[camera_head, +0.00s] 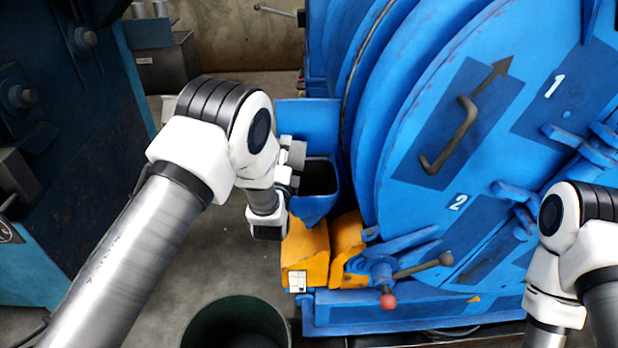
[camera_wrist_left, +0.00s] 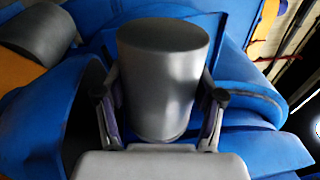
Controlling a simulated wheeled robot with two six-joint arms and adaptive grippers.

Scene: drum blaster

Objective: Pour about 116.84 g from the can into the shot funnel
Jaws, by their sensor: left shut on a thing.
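The can (camera_wrist_left: 162,85) is a plain grey metal cylinder in the left wrist view. Its darker flat end faces up in that picture; I cannot tell whether that is the mouth or base. My left gripper (camera_wrist_left: 162,108) is shut on the can, with a finger on each side. In the head view my left gripper (camera_head: 291,160) is at the left side of the shot funnel (camera_head: 314,205), a blue hopper with a dark square opening. The can is hard to separate from the gripper there. No shot stream shows. My right gripper is out of view.
The large blue blaster drum (camera_head: 430,140) stands right of the funnel. An orange block (camera_head: 305,255) and a lever with a red knob (camera_head: 387,301) are below it. A dark green bin (camera_head: 236,325) stands on the floor in front. A dark blue machine (camera_head: 70,130) is at left.

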